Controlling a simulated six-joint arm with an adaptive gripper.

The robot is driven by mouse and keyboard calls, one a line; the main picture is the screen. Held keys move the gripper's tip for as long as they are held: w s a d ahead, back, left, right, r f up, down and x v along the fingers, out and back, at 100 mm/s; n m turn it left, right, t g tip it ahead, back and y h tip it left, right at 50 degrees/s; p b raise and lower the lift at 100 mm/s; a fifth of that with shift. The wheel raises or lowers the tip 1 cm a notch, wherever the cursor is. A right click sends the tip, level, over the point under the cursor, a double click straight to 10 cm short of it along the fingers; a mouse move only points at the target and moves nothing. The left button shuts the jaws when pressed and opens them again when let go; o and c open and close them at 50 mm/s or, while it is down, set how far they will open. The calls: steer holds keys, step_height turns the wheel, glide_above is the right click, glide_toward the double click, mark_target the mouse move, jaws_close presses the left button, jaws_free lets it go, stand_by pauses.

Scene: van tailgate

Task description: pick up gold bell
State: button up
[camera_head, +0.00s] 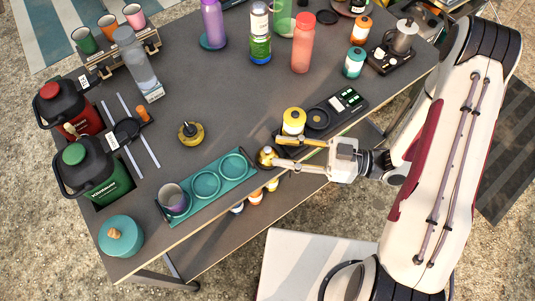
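A small round gold object (266,158), which looks like the gold bell, stands at the table's front edge, just right of the teal tray. My gripper (276,151) reaches in from the right with its two fingers spread apart. The fingertips are right at the gold object, the lower one overlapping its right side in the picture. The upper finger appears apart from it. I cannot tell whether either finger touches it. A second yellow-gold item with a dark top (190,134) stands farther left on the table.
The teal tray (207,184) with round recesses and a cup (173,198) lies left of the gripper. The table's middle (225,95) is clear.

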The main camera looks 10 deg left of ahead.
mark_target(274, 154)
steer(key=shift+a, duration=1.5)
jaws_close()
